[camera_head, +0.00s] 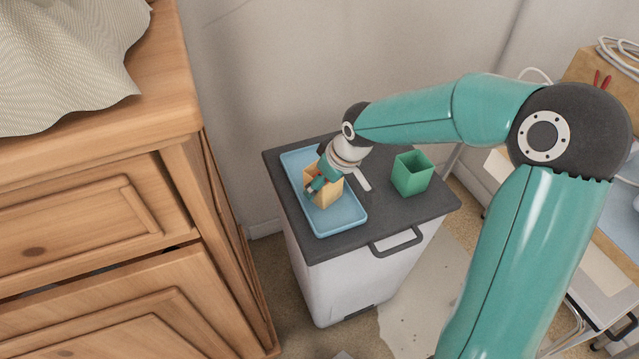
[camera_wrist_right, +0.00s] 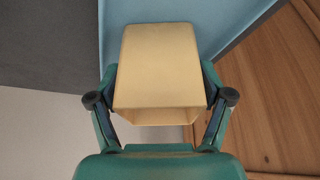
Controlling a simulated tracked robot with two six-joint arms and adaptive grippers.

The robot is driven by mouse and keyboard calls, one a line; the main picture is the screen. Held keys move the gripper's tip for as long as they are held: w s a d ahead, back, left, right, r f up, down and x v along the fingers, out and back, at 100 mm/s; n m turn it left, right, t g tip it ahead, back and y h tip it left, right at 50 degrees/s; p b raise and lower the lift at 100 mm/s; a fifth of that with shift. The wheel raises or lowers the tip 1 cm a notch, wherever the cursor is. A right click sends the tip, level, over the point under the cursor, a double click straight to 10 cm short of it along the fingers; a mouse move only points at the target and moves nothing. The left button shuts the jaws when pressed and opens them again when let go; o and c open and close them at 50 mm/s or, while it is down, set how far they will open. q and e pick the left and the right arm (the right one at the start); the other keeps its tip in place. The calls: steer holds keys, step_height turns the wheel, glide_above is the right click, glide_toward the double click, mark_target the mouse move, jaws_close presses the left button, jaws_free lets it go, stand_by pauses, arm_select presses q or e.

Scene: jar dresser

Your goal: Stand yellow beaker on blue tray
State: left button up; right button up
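The yellow beaker (camera_head: 327,192) is at the middle of the blue tray (camera_head: 345,217) in the head view, roughly upright and partly hidden by my right gripper (camera_head: 316,185). I cannot tell whether its base touches the tray. In the right wrist view the beaker (camera_wrist_right: 158,65) sits between the two fingers of my right gripper (camera_wrist_right: 160,100), with a pad against each side. Part of the blue tray (camera_wrist_right: 220,22) shows behind it. My left gripper is in neither view.
The tray lies on the dark top of a white cabinet (camera_head: 340,280) with a front handle. A green beaker (camera_head: 412,174) stands on that top, right of the tray. A wooden dresser (camera_head: 90,190) with a cloth (camera_head: 65,60) on it rises at the left.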

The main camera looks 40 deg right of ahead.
steer(key=shift+o, duration=0.5)
steer(key=shift+r, duration=0.1)
steer(key=p+v, duration=0.3)
steer(key=v, duration=0.9)
steer(key=shift+d, duration=0.1)
steer(key=shift+s, duration=0.1)
